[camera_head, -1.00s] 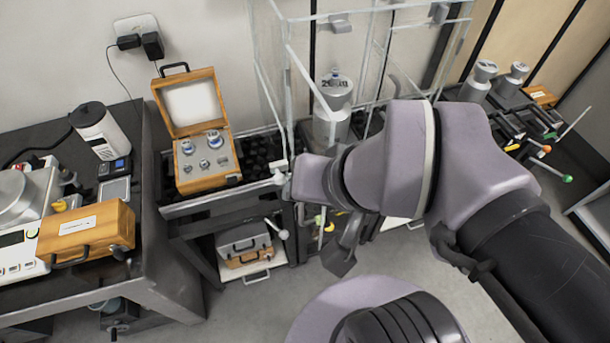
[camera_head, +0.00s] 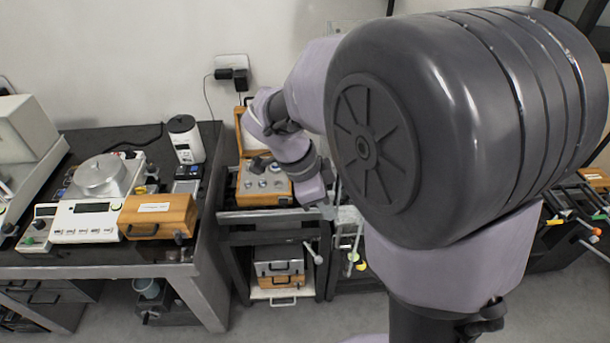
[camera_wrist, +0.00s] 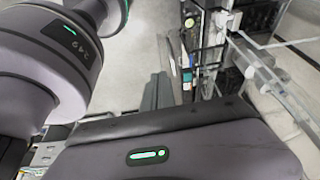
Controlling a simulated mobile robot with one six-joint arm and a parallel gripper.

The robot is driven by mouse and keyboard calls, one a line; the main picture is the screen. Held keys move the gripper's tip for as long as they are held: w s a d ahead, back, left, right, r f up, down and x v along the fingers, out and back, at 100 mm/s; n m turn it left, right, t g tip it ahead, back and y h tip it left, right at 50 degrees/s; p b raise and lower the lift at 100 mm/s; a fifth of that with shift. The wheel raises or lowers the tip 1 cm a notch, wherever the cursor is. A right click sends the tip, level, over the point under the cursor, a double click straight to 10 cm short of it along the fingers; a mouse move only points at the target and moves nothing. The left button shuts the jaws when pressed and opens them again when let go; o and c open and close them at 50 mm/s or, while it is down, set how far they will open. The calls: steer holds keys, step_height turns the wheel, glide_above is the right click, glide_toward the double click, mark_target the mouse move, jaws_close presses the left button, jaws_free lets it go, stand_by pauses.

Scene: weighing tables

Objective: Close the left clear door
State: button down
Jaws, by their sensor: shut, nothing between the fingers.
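In the head view the clear enclosure and its left door are hidden behind my arm, so I cannot tell how the door stands. In the wrist view, pale see-through strips (camera_wrist: 275,88) run down the right side; they look like clear panel edges, but I cannot tell which panel. My gripper (camera_wrist: 157,92) shows as dark fingers beyond the wrist housing in the wrist view. It is shut and empty, left of those strips with a visible gap. In the head view its tips are not clear.
An open wooden weight case (camera_head: 262,190) sits on the middle table, close by my wrist. A shut wooden box (camera_head: 158,217) and a balance (camera_head: 88,220) stand on the left table. A white cylinder (camera_head: 186,138) stands behind them. Coloured-tip levers (camera_head: 575,212) are at the right.

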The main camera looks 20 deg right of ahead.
steer(key=s+d+f+b, duration=0.1)
steer(key=d+f, duration=0.2)
steer(key=d, duration=0.2)
steer(key=shift+s+f, duration=0.2)
steer(key=shift+f, duration=0.05)
steer(key=shift+d, duration=0.15)
